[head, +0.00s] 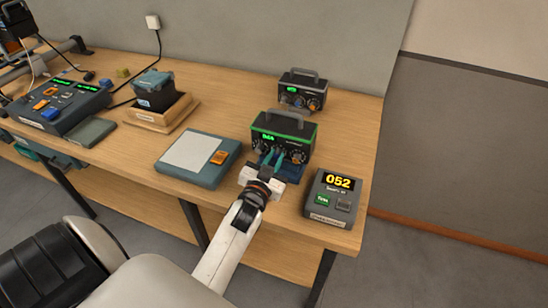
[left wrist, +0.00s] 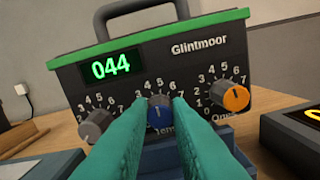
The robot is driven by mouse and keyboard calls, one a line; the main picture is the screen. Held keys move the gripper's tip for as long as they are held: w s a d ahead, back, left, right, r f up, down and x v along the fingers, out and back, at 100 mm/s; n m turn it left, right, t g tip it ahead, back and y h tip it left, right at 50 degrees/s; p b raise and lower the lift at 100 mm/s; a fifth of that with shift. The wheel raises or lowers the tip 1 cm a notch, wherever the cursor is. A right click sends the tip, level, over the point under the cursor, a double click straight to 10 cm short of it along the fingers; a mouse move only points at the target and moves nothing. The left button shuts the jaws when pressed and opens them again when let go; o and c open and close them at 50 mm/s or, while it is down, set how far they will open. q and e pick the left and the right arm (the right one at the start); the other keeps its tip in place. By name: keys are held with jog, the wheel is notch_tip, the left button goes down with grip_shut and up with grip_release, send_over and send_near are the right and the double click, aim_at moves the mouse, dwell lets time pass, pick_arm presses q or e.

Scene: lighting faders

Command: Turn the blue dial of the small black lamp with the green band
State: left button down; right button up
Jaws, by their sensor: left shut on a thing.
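The small black lamp (head: 283,138) with the green band stands on the wooden table, and its front fills much of the left wrist view (left wrist: 160,60). Its green display reads 044 in the left wrist view. Its front has a grey dial (left wrist: 96,125) on the left, the blue dial (left wrist: 160,112) in the middle and an orange dial (left wrist: 236,99) on the right. My left gripper (head: 272,158) is shut on the blue dial, with its teal fingers (left wrist: 160,125) on either side of it. My right gripper is not in view.
A similar lamp without a green band (head: 302,92) stands behind. A box showing 052 (head: 333,200) is at the right, near the table edge. A grey pad (head: 203,172) lies to the left. A control box (head: 58,108) and a wooden tray (head: 150,122) stand further left.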

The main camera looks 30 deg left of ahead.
pick_arm(q)
jog(key=shift+m+p, duration=0.3)
jog(key=shift+m, duration=1.2)
jog(key=c, duration=1.3)
grip_release()
jog(key=b+v, duration=0.2)
jog(key=v, duration=0.8)
jog(key=shift+s+f, duration=0.15)
jog(key=shift+s, duration=0.25)
jog(key=shift+s+d, duration=0.2)
jog(key=shift+s, duration=0.4)
